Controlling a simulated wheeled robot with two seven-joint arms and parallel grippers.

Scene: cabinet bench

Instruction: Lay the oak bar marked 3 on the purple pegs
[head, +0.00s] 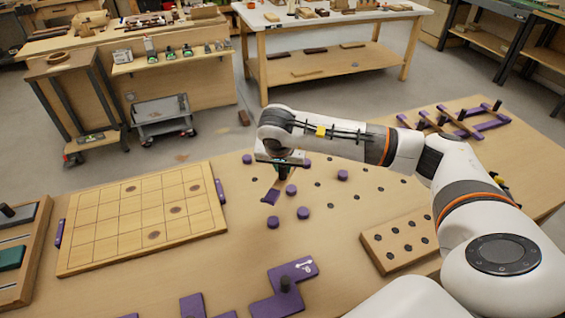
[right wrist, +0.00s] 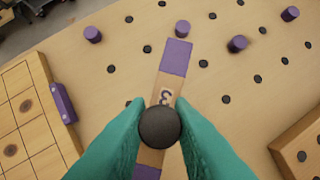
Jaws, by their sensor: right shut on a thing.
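The oak bar marked 3 has purple ends and a dark round knob. It shows in the right wrist view (right wrist: 166,90), with its 3 beside the knob, and its purple end shows in the head view (head: 270,197). My right gripper (right wrist: 159,128) is shut on the knob; in the head view the gripper (head: 283,172) hides much of the bar. I cannot tell the bar's exact height above the bench. Round purple pegs stand around it, including a near one (head: 302,213), a right one (head: 342,175) and a far-left one (head: 247,159). My left gripper is not in view.
A gridded board (head: 140,215) lies to the left on the bench. A board with dark holes (head: 398,240) lies to the right, beside my arm. A purple angled piece with a knob (head: 285,288) is near the front. Purple frame pieces (head: 490,122) lie at the far right.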

